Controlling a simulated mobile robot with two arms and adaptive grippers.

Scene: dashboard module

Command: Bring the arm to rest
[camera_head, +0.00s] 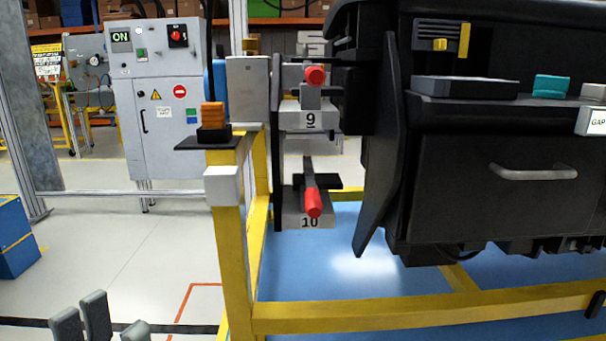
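My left gripper (108,322) is at the bottom left corner of the head view. Only its grey fingertips show, above the pale floor. The fingertips stand apart with a gap between them, and I see nothing held there. The palm and the rest of my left arm are below the picture. My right gripper is not in view.
A yellow frame (420,317) carries a black dashboard module (450,160) with a drawer handle (533,173). Red-tipped clamps (314,203) sit by labels 9 and 10. A grey control cabinet (165,95) stands behind. A blue box (12,237) is at the left edge; floor between is clear.

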